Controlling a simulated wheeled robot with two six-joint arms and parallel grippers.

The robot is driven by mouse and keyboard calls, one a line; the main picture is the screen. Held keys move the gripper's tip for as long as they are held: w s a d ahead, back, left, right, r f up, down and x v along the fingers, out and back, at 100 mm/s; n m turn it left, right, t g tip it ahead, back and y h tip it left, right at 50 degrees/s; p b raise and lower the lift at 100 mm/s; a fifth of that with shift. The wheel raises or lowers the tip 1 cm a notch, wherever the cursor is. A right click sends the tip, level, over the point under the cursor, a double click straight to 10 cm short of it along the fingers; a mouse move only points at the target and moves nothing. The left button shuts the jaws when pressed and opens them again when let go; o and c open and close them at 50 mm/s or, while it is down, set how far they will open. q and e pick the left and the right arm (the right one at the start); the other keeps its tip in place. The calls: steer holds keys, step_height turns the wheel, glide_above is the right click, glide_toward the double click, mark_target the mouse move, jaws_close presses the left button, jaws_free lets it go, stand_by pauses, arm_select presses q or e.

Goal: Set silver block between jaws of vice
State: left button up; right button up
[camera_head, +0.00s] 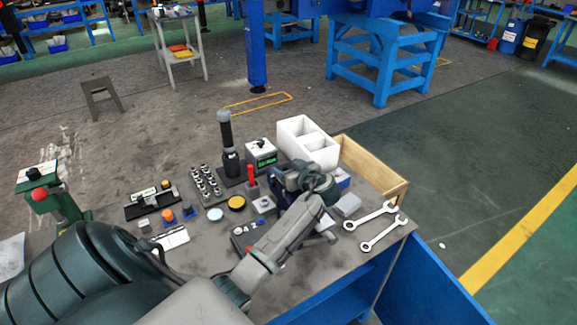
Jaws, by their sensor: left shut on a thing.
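My left arm reaches in from the lower left across the workbench. My left gripper (287,182) is at its far end, toward the right half of the bench. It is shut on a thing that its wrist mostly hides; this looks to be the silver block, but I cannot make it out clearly. A dark blue body, which seems to be the vice (278,180), is at the same place, partly behind the wrist. Its jaws are hidden, so I cannot tell whether the block is between them. My right gripper is not in view.
Two wrenches (371,215) and a grey block (347,205) lie at the right. Behind stand a white bin (308,143), a wooden box (374,170) and a black upright cylinder (226,132). Small parts and a rack (206,183) crowd the left half.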

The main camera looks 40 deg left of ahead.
arm_select(q)
steer(key=shift+f, duration=0.15)
steer(key=o, duration=1.5)
steer(key=shift+d, duration=0.15)
steer(key=shift+p+v, duration=0.95)
steer(key=shift+v, duration=5)
